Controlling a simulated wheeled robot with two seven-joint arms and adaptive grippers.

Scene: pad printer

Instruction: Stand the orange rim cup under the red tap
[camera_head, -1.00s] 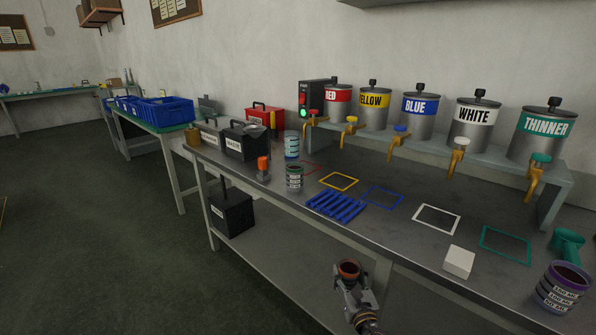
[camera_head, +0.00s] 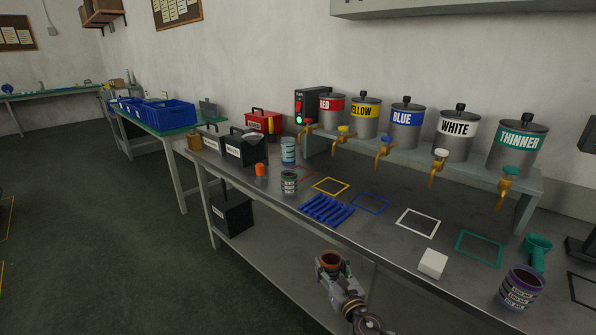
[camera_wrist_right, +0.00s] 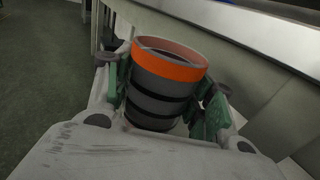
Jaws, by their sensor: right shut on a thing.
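The orange rim cup (camera_wrist_right: 168,67) is a dark grey cup with black bands, held upright between the green finger pads of my right gripper (camera_wrist_right: 165,95). In the head view the cup (camera_head: 330,260) and my right gripper (camera_head: 332,270) are in front of the bench's front edge, low and apart from the worktop. The red tap (camera_head: 309,127) hangs below the tank labelled RED (camera_head: 331,109) at the left end of the tank shelf. A red outlined square (camera_head: 305,173) lies on the bench below it, partly hidden by cups. My left gripper is not in view.
A blue rack (camera_head: 326,210) lies in front of the yellow square (camera_head: 331,186). A white block (camera_head: 433,263) and a purple-rimmed cup (camera_head: 521,287) are at the right.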

